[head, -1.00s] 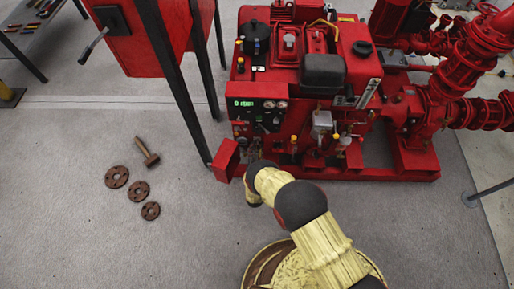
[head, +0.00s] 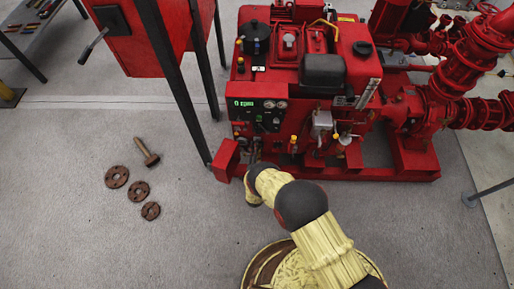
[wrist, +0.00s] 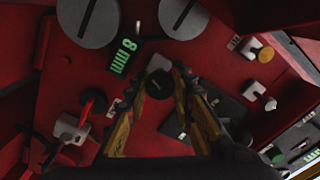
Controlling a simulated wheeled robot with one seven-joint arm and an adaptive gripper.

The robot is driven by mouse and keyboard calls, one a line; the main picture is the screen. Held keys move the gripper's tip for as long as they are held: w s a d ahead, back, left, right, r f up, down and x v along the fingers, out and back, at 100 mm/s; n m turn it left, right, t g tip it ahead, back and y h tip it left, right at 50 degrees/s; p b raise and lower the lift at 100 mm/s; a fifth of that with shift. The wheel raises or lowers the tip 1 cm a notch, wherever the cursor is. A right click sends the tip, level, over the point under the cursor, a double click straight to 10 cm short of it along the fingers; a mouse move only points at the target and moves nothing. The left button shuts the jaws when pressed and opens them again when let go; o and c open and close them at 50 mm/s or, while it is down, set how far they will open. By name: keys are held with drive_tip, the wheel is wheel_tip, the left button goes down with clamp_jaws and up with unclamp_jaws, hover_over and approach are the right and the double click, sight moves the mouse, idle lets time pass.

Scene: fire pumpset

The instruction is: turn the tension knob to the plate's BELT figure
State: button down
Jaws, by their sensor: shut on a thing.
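In the wrist view a small dark round knob (wrist: 160,84) sits between the two fingertips of my gripper (wrist: 160,80). My gripper is shut on this knob, with one yellow-and-black finger on each side. A green readout (wrist: 124,56) beside the left finger shows "8 mm", turned on its side. I cannot make out a plate with a BELT figure. In the head view my arm reaches down to the front of the red pumpset (head: 310,75), and my fingers and the knob cannot be made out there.
Two grey slotted discs (wrist: 88,20) stand above the knob in the wrist view. A red lever (wrist: 94,102) and small switches (wrist: 257,90) flank my fingers. A dark post (head: 172,75) stands left of the pumpset.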

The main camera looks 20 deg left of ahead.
drive_tip(key=c, duration=1.5)
unclamp_jaws()
drive_tip(key=shift+c, duration=0.2)
drive_tip(key=shift+o, duration=0.2)
drive_tip(key=shift+s, duration=0.1)
drive_tip(key=v, duration=1.1)
drive_tip(key=shift+s, duration=0.4)
drive_tip(key=shift+f, duration=0.1)
